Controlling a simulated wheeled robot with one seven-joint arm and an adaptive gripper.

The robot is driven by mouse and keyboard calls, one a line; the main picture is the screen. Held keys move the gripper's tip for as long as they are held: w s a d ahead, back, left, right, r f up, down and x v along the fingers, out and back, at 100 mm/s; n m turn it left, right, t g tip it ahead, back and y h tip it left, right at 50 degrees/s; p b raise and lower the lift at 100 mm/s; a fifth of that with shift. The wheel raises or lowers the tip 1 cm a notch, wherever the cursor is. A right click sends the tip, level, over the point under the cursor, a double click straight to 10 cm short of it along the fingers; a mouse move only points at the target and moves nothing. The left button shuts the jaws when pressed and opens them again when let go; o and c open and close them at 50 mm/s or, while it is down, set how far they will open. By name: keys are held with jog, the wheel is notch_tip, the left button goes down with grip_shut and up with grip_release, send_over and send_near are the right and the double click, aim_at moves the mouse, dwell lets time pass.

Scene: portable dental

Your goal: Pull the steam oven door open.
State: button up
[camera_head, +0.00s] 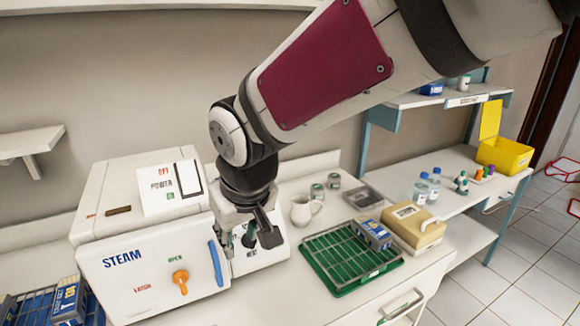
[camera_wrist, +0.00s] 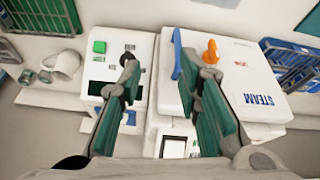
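The steam oven (camera_head: 130,270) is a white box at the lower left with STEAM on its front door, which looks shut. The door has an orange latch knob (camera_head: 181,280) standing roughly upright below the word OPEN, and a blue bar handle (camera_head: 216,263) along its right edge. My gripper (camera_head: 248,236) is just right of the handle, pointing down, with its fingers spread and empty. In the wrist view, the blue handle (camera_wrist: 177,54) shows between the fingers (camera_wrist: 166,78), nearer the right one, apparently beyond the tips. The orange knob (camera_wrist: 211,52) is right of the fingers.
A white device with a green button (camera_wrist: 99,47) stands beside the oven, partly behind my gripper. A white jug (camera_head: 304,209), a green rack tray (camera_head: 345,285) and a tan box (camera_head: 413,226) are to the right. A blue rack with a box (camera_head: 67,298) is at lower left.

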aim_at(218, 267)
jog(key=shift+n+y, duration=0.3)
jog(key=shift+y, duration=0.1)
jog(key=a+x, duration=0.1)
jog(key=x, duration=1)
jog(key=a+b+x, duration=0.1)
jog(key=x, duration=0.4)
jog(key=shift+s+a, duration=0.25)
jog(key=shift+a, duration=0.2)
jog(key=shift+r, duration=0.1)
jog(key=shift+c, duration=0.5)
grip_shut()
